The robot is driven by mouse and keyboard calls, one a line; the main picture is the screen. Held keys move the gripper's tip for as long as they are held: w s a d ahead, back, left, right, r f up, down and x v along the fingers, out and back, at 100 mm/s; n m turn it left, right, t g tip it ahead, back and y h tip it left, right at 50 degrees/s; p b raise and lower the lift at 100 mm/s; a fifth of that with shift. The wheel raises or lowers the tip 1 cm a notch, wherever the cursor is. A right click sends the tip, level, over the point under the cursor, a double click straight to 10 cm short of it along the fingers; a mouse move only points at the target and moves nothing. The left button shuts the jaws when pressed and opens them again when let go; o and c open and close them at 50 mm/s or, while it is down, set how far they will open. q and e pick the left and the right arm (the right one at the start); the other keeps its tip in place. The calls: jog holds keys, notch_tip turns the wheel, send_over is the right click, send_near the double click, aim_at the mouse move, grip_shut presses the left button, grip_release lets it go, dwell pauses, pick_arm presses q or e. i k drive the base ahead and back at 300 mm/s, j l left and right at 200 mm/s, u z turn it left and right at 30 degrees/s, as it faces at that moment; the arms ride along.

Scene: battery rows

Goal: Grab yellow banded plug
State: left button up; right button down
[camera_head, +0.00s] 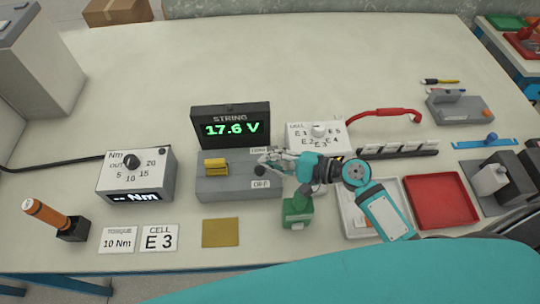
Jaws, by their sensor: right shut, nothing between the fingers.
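A yellow block-shaped piece (215,166) with a darker band sits on the left part of a grey base (225,189), below the display; it is the only yellow plug-like thing I make out. My right gripper (264,159) reaches in from the right over the right part of that base. It is shut and empty, by a black knob (260,171), to the right of the yellow piece and apart from it. Whether it touches the knob I cannot tell. My left gripper is not in view.
The display (231,127) reading 17.6 V stands behind the base. A green block (297,212) and a red tray (440,201) lie right.

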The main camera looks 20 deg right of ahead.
aim_at(218, 166)
jog(key=k+l, duration=0.15)
jog(key=l, duration=0.2)
jog(key=k+l, duration=0.2)
jog(key=l, duration=0.15)
jog(key=k+l, duration=0.15)
jog(key=l, duration=0.25)
